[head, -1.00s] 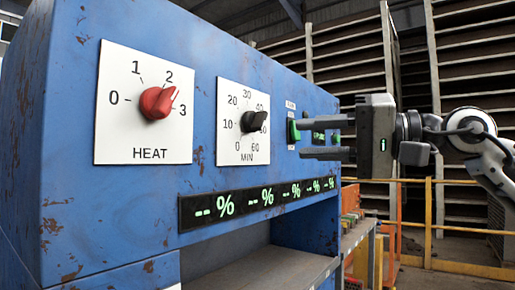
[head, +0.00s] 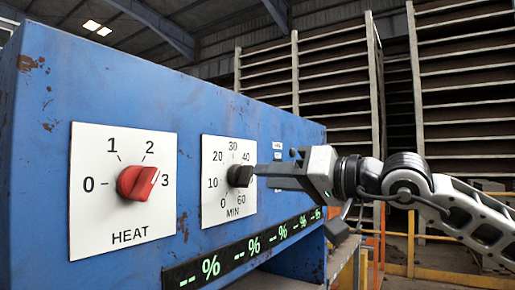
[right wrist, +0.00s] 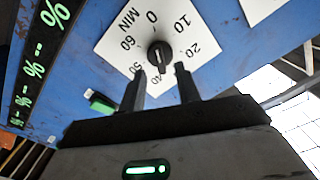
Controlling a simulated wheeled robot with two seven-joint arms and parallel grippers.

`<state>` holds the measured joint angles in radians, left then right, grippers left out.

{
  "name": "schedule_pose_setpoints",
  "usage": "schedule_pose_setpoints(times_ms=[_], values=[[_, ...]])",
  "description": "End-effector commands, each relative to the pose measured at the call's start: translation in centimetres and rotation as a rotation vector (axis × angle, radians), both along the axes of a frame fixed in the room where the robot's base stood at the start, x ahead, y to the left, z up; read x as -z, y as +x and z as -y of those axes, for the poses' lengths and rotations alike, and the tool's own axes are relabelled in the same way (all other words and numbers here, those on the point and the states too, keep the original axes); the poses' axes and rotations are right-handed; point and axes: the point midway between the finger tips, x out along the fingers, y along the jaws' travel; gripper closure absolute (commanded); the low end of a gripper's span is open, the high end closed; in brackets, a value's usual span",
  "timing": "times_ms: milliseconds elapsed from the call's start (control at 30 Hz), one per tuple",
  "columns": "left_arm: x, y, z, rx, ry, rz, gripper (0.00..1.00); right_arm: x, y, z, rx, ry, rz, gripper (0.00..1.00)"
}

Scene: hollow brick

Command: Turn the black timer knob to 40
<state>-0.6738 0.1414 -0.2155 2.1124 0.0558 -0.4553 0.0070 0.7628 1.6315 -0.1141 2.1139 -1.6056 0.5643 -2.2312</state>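The black timer knob (head: 239,176) sits on a white dial plate (head: 215,212) marked 0 to 60 MIN on the blue panel. My right gripper (head: 258,171) is at its right side in the head view. In the right wrist view the knob (right wrist: 159,55) shows just beyond the two fingertips (right wrist: 159,70), which are spread apart with a gap between them. The fingers do not appear to touch the knob. They hide part of the dial's higher numbers. The exact number the knob points to is hard to read. My left gripper is not in view.
A red HEAT knob (head: 137,183) on its own white plate is to the left. A strip of green percent displays (head: 240,254) runs below. Slatted racks (head: 310,80) stand behind.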

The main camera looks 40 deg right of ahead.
Motion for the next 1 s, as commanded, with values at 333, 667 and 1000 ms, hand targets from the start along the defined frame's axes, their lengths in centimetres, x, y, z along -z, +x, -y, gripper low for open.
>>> schedule_pose_setpoints(times_ms=[333,667,1000], values=[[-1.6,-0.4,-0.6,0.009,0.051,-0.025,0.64,-0.3,3.0,-1.3,-0.002,0.005,0.001,0.67],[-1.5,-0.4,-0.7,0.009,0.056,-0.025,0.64,0.0,3.4,-1.5,0.0,0.0,0.001,0.67],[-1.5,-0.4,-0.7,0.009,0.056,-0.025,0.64,0.0,3.4,-1.5,0.0,0.0,0.001,1.0]])
